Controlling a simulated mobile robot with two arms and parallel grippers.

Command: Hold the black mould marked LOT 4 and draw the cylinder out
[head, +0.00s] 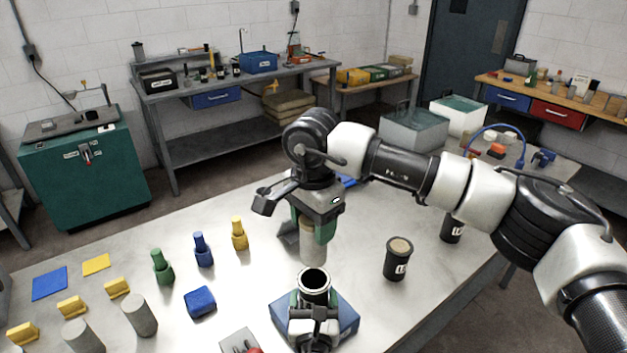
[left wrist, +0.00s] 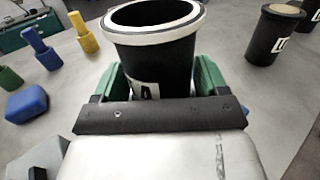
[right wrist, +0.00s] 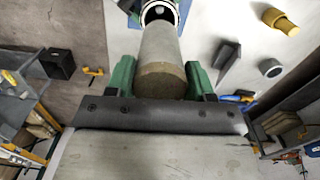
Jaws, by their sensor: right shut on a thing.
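The black mould (head: 315,298) stands on a blue block, its open top dark and empty. In the left wrist view the mould (left wrist: 155,55) shows part of a white mark, too cut off to read fully. My left gripper (head: 313,314) has its green fingers closed on both sides of the mould. My right gripper (head: 313,222) is shut on the grey cylinder (head: 313,246) and holds it upright above the mould, its lower end apart from the rim. In the right wrist view the cylinder (right wrist: 160,60) points towards the mould's rim (right wrist: 160,14).
Two other black moulds, one (head: 397,262) with its top filled, stand to the right. Green, blue and yellow bottle-shaped pieces (head: 203,250), a blue block (head: 200,302) and grey cylinders (head: 139,315) stand to the left. The blue block (head: 346,316) under the mould lies on the metal table (head: 120,250).

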